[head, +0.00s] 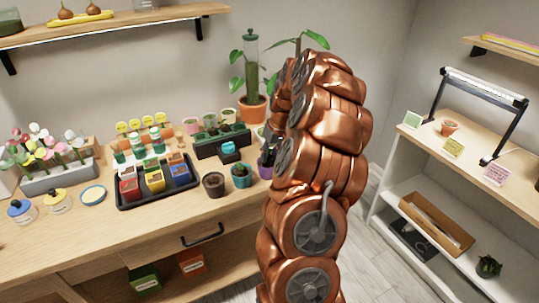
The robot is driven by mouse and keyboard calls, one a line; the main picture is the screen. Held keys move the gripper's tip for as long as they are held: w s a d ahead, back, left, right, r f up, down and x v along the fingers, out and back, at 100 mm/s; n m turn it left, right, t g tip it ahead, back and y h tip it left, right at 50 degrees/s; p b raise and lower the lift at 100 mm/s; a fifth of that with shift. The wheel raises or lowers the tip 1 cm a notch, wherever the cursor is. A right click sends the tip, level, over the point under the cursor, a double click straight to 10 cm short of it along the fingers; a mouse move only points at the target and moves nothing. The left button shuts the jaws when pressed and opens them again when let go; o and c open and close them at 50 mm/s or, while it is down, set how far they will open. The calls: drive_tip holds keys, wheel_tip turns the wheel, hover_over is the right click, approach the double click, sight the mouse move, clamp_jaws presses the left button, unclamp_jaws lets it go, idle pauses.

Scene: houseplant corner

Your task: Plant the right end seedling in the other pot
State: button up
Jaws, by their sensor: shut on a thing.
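A dark green seedling tray (222,146) stands at the back of the wooden table, with small green seedlings along its top; its right end is close to my arm. In front of it stand a dark pot filled with brown soil (214,185), a teal pot (241,176) with a little green in it, and a purple pot (265,168) partly by my arm. My copper arm fills the middle of the head view and hides what is behind it. My gripper is hidden, and whatever it holds does not show.
A black tray (187,187) of coloured boxes stands left of the pots. A large potted plant (252,110) stands behind, near my arm. A flower planter (60,178) and jars are at far left. A white shelf (413,160) with a small terracotta pot (448,127) and lamp is right.

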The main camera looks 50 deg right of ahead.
sight(270, 157)
idle(0.3)
drive_tip(key=o, duration=0.9)
drive_tip(key=shift+c, duration=0.2)
drive_tip(key=o, duration=0.4)
drive_tip(key=shift+r, duration=0.1)
drive_tip(key=shift+w+a+v, duration=0.1)
drive_tip(key=shift+w+v, duration=0.15)
drive_tip(key=shift+v, duration=0.85)
drive_tip(key=shift+w+a+v, duration=0.1)
drive_tip(key=shift+w+v, duration=0.15)
drive_tip(key=shift+v, duration=0.9)
drive_tip(key=shift+w+a+v, duration=0.1)
drive_tip(key=shift+w+v, duration=0.15)
drive_tip(key=shift+v, duration=0.85)
drive_tip(key=shift+r, duration=0.2)
